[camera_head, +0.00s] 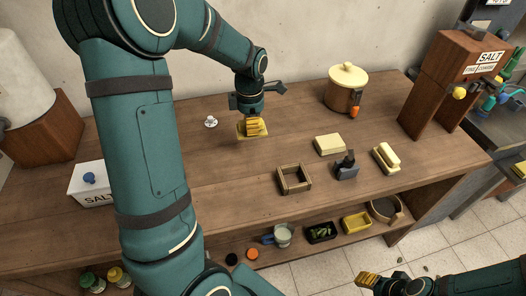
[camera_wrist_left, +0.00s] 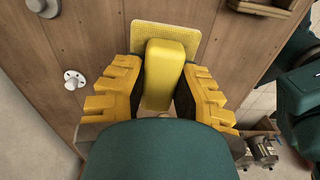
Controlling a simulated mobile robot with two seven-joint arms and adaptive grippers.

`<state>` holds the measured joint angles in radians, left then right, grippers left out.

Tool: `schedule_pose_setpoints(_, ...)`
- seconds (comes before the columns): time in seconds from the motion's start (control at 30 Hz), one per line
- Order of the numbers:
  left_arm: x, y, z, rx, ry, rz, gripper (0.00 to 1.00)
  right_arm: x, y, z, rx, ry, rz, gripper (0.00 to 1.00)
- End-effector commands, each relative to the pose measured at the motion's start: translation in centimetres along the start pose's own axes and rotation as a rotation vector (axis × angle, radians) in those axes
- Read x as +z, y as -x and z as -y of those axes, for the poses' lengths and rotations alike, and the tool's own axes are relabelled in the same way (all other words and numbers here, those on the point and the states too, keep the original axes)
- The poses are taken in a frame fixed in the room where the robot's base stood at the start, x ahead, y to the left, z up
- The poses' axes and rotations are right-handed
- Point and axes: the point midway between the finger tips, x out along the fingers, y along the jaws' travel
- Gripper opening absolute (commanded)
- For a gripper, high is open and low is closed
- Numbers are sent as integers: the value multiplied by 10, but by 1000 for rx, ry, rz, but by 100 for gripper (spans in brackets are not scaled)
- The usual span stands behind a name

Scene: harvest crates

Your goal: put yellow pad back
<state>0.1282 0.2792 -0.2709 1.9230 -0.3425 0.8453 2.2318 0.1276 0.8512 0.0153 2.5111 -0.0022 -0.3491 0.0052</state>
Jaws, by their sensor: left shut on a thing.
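The yellow pad (camera_wrist_left: 165,75) has a raised block-shaped grip on a flat, textured yellow base. In the left wrist view the grip stands between the yellow fingers of my left gripper (camera_wrist_left: 160,95). In the head view my left gripper (camera_head: 252,127) points down at the back of the wooden counter, shut on the pad, whose base (camera_head: 241,132) shows just below the fingers. I cannot tell whether the base touches the counter. My right gripper (camera_head: 369,280) is low at the bottom right, away from the counter; its jaw opening is unclear.
A small white knob-like fitting (camera_head: 211,122) is left of the pad. A square wooden frame (camera_head: 293,190), a cream block (camera_head: 329,144), a dark tool (camera_head: 346,170) and a lidded pot (camera_head: 347,76) stand to the right.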

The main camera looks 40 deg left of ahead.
Motion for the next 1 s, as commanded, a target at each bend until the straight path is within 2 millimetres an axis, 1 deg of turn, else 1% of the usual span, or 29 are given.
schedule_pose_setpoints(0.07, -4, -1, -2, -1, 51, 3, 0, 0, -2, 0, 0, 1, 1, 47)
schedule_pose_setpoints(0.13, -5, -10, -3, -4, 70, 2, 0, 0, -4, -1, 0, 1, 0, 47)
schedule_pose_setpoints(0.3, -5, -42, -2, -5, 71, 1, 0, 0, -12, -4, 0, 2, -4, 47)
schedule_pose_setpoints(0.4, -4, -54, -2, -4, 70, 3, 0, -1, -14, -5, 0, 2, -6, 47)
schedule_pose_setpoints(0.57, -4, -64, -3, -3, 69, 3, 0, -2, -16, -6, 0, 2, -7, 47)
schedule_pose_setpoints(0.63, -4, -70, -2, -3, 69, 3, 0, -2, -18, -6, 0, 2, -8, 47)
schedule_pose_setpoints(0.8, -4, -94, -2, -4, 67, 2, 0, -2, -24, -9, 0, 2, -11, 47)
schedule_pose_setpoints(0.87, -4, -98, -2, -3, 67, 3, 0, -2, -24, -9, 0, 2, -11, 47)
schedule_pose_setpoints(1.0, -3, -97, -2, -2, 67, 4, 0, -3, -23, -8, 0, 2, -11, 47)
